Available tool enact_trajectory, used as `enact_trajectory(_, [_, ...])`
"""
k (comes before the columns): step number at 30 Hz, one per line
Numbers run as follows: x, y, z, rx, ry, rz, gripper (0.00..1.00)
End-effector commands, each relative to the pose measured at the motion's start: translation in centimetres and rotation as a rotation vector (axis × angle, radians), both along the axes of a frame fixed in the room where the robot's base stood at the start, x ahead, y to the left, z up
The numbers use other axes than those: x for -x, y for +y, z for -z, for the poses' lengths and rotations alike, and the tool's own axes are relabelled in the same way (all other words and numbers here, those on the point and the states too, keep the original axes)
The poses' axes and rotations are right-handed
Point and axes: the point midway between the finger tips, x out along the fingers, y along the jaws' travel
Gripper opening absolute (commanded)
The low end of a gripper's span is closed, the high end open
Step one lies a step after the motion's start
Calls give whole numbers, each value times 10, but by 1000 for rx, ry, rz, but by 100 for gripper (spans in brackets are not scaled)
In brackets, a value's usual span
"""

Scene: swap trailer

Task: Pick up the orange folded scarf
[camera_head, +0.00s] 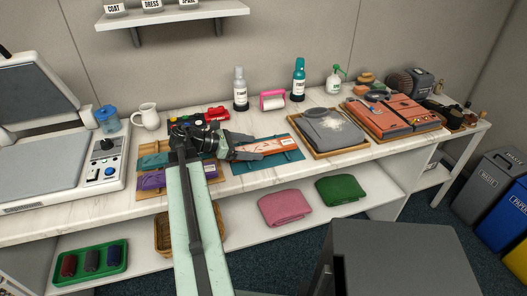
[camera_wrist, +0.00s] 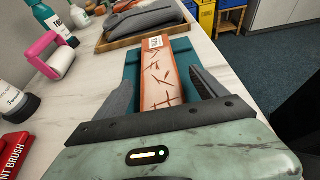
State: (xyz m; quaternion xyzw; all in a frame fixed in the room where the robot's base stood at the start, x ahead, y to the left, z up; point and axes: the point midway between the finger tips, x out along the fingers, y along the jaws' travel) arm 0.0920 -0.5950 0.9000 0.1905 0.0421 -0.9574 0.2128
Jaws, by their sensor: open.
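The orange folded scarf (camera_head: 263,147), with a branch pattern and a white tag, lies flat on a teal mat (camera_head: 270,165) on the white marble counter. In the wrist view the scarf (camera_wrist: 160,72) runs lengthwise away from me, with the teal mat (camera_wrist: 131,72) showing on both sides. My gripper (camera_head: 236,149) is open at the scarf's near end. In the wrist view my gripper (camera_wrist: 163,88) has one dark finger on each side of the scarf, with gaps between. Its near end is hidden behind the gripper body.
A tray with a grey garment (camera_head: 332,130) stands just right of the mat. A purple folded cloth (camera_head: 152,181) lies left of my arm. Pink cloth (camera_head: 284,207) rests on the lower shelf.

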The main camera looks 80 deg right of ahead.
Motion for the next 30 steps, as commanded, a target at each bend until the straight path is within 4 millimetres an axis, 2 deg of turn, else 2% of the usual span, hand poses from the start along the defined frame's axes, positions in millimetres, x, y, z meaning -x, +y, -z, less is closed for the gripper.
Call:
enact_trajectory(2, [9,-4,6,-1,0,2,82])
enact_trajectory(8, [9,-5,4,-1,0,0,82])
enact_trajectory(15, [9,-4,4,0,0,0,15])
enact_trajectory(16, [9,-4,4,0,0,0,15])
enact_trajectory(17, [9,-4,4,0,0,0,8])
enact_trajectory(25, [9,-4,-2,0,0,1,8])
enact_trajectory(30, [10,-4,-28,0,0,1,8])
